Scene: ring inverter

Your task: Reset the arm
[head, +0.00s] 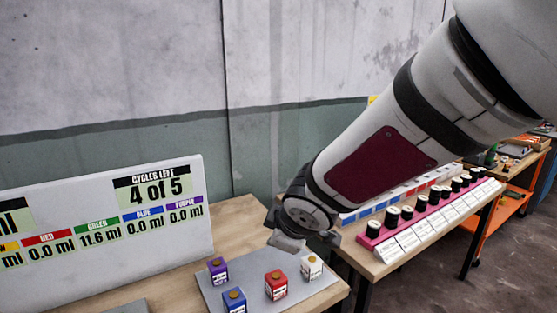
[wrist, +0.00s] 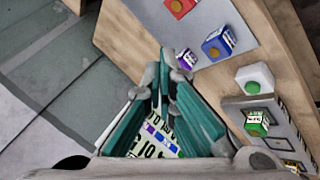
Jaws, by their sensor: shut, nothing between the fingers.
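My arm reaches from the upper right in the head view, and my gripper (head: 288,242) hangs above the back of the wooden table. In the wrist view my gripper (wrist: 167,68) has its teal fingers drawn together, with nothing held at the tips. Below and around it are small cubes: a purple cube (head: 217,270), a blue cube (head: 234,300), a red cube (head: 276,284) and a white cube (head: 312,266) on a grey plate (head: 208,290). The gripper is apart from them. In the wrist view a green cube (wrist: 257,122) sits in a grey holder.
A white sign (head: 100,235) reading "CYCLES LEFT 4 of 5" stands at the left. A white box with a green button (wrist: 254,79) is near the green cube.

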